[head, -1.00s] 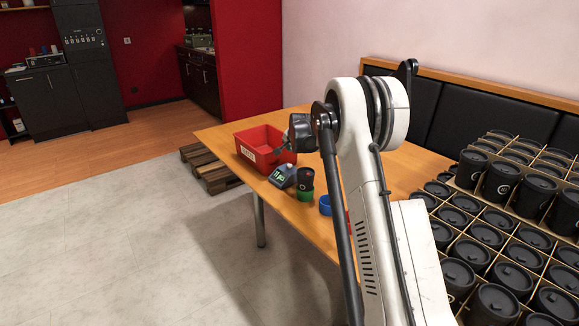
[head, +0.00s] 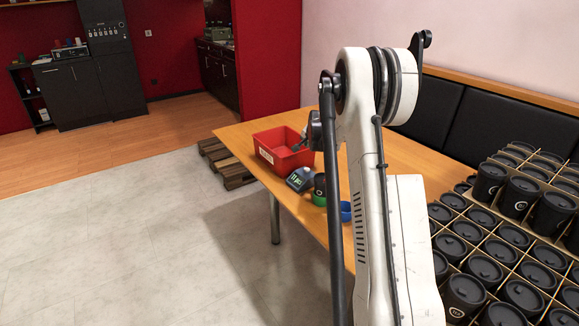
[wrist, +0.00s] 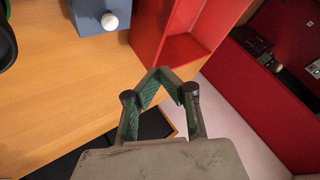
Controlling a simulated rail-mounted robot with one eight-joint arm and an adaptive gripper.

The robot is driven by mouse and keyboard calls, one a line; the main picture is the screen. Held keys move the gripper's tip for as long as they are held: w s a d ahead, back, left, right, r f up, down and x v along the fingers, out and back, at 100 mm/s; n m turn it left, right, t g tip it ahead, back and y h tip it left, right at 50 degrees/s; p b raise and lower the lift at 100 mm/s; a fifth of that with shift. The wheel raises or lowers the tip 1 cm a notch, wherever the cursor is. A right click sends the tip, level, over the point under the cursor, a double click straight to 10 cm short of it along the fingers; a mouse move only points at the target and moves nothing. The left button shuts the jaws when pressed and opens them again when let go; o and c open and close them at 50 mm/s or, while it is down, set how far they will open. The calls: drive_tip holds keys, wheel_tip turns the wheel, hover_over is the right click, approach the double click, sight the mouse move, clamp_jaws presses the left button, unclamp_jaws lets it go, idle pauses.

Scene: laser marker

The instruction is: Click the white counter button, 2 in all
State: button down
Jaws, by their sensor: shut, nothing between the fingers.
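The counter (head: 299,180) is a small grey-blue box with a lit display at the table's left edge, in front of the red bin; its digits are too small to read. In the wrist view the counter (wrist: 88,10) shows partly at the top, with the round white button (wrist: 109,21) on its face. My gripper (wrist: 160,76) is shut and empty, its fingertips meeting below and right of the button in the picture, apart from it. In the head view my gripper (head: 302,142) is small and dark over the bin's right side, partly hidden by my arm.
The red bin (head: 268,155) stands on the wooden table (head: 398,158), close to the counter. A black container (head: 320,184) with a green base and a blue ring-shaped item (head: 346,211) are beside the counter. Black lidded canisters (head: 487,268) fill dividers at right.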

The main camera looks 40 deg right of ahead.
sight(307, 169)
drive_tip(key=shift+s+d, duration=0.1)
drive_tip(key=shift+f, duration=0.1)
wheel_tip(307, 169, down, 8)
drive_tip(key=b, duration=0.3)
drive_tip(key=shift+b, duration=0.4)
drive_tip(key=shift+f, duration=0.35)
drive_tip(key=shift+f+b, duration=0.15)
drive_tip(key=shift+b, duration=0.25)
idle(0.8)
drive_tip(key=shift+f+b, duration=0.25)
drive_tip(key=shift+b, duration=0.1)
drive_tip(key=shift+f+b, duration=0.4)
drive_tip(key=shift+f, duration=0.1)
idle(0.7)
drive_tip(key=shift+r, duration=0.1)
idle(0.4)
drive_tip(key=shift+r+p, duration=0.3)
drive_tip(key=shift+r, duration=0.5)
